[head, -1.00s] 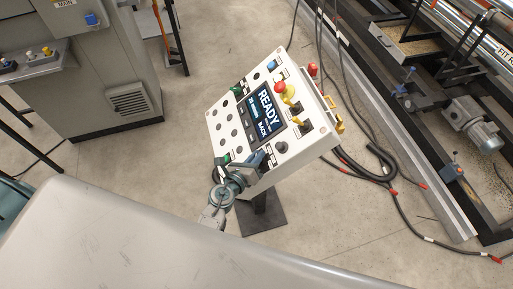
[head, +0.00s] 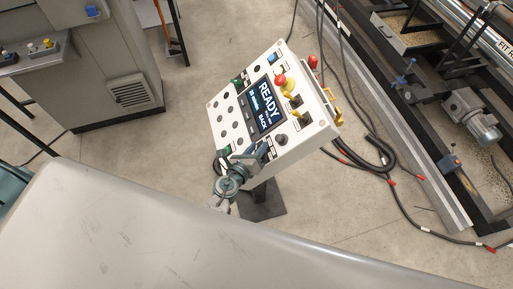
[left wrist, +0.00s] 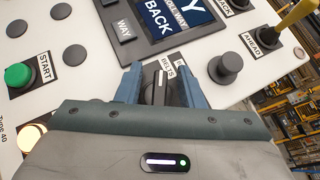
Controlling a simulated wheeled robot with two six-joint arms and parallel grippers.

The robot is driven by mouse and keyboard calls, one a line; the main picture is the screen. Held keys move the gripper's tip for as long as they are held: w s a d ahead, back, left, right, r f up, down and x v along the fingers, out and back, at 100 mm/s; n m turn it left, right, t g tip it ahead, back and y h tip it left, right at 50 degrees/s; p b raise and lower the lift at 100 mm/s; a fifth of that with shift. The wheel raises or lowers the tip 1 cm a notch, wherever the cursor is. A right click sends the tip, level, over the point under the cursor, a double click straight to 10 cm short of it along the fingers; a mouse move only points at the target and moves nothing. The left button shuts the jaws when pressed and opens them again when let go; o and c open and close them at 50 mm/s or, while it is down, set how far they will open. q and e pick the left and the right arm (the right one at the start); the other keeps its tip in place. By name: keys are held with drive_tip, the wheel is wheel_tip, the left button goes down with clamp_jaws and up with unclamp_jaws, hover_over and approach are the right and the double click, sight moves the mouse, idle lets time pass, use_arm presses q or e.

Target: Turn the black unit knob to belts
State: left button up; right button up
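The black unit knob (left wrist: 160,88) is on the white control panel (head: 222,118), with a BELTS label (left wrist: 168,66) just above it in the left wrist view. Its white pointer line points roughly up toward that label. A second label right of BELTS is mostly hidden. My left gripper (head: 254,155) is at the panel's lower edge. In the left wrist view its blue fingers (left wrist: 160,92) stand on either side of the knob, apart, with a gap visible beside the knob's bar. Contact cannot be made out. My right gripper is in neither view.
The panel's screen (head: 264,103) reads READY and BACK. A round black knob (left wrist: 226,68) is close right of my fingers, and a green START button (left wrist: 18,75) is at left. A red mushroom button (head: 280,82) is higher on the panel. Cables (head: 375,150) lie right of the stand.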

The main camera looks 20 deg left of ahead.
use_arm(q)
drive_tip(key=b+v, duration=0.1)
drive_tip(key=v, duration=1)
drive_tip(key=shift+b, duration=0.35)
drive_tip(key=shift+w, duration=0.1)
